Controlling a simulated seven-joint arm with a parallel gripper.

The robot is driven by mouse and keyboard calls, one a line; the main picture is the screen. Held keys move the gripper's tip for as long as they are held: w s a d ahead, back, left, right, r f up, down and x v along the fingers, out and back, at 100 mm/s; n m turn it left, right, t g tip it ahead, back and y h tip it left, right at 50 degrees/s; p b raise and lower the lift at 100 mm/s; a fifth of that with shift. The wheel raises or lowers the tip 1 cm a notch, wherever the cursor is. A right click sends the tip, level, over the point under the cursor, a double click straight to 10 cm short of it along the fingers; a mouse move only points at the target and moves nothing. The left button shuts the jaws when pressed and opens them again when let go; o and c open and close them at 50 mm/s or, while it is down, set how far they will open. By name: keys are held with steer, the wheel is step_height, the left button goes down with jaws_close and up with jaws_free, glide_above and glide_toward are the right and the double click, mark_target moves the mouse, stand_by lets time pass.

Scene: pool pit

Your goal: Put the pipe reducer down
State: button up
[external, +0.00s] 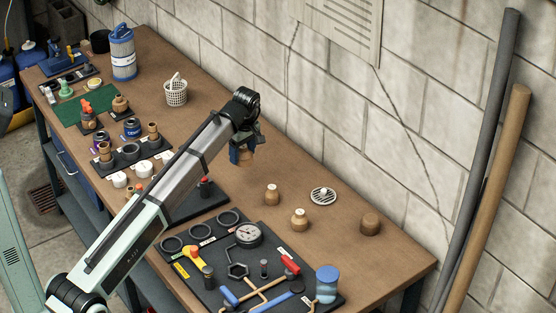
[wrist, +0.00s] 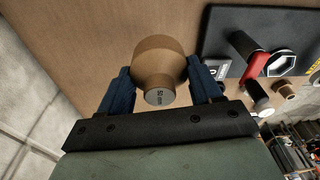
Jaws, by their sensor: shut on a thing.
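The pipe reducer (wrist: 158,60) is a tan, stepped round piece with a grey marked end. In the wrist view it sits between the two blue fingers of my gripper (wrist: 160,88), which is shut on it. In the external view my gripper (external: 243,157) is above the back middle of the wooden bench, with the reducer (external: 246,158) partly hidden by the fingers. The reducer appears held above the bench top; its exact height is hard to tell.
Two tan fittings (external: 272,195) (external: 299,220), a round drain grate (external: 323,196) and a brown knob (external: 370,224) stand to the right on the bench (external: 345,250). A black tool board (external: 215,285) lies in front. A white basket (external: 176,92) stands at the back left.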

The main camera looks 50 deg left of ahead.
steer(key=w+d+m+t, duration=0.1)
steer(key=d+m, duration=0.3)
steer(key=d, duration=1.5)
steer(key=w+d+m, duration=0.2)
steer(key=d+m, duration=0.1)
steer(key=d, duration=1.6)
steer(key=shift+w+d+f+m+t+h, duration=0.1)
steer(key=shift+d+f+m+h, duration=0.1)
steer(key=shift+f+m, duration=1.5)
steer(key=shift+s+d+f+m+t+h, duration=0.1)
steer(key=shift+d+f+m+h, duration=0.15)
steer(key=shift+f+m, duration=1.45)
steer(key=shift+w+d+f+m+t+h, duration=0.1)
steer(key=shift+d+f+m+h, duration=0.1)
steer(key=shift+f+m, duration=1.5)
steer(key=shift+r, duration=0.15)
steer(key=o, duration=1.2)
steer(key=shift+c, duration=0.2)
step_height(320, 180, up, 12)
steer(key=s, duration=0.1)
steer(key=shift+s+d, duration=0.15)
steer(key=shift+s, duration=0.1)
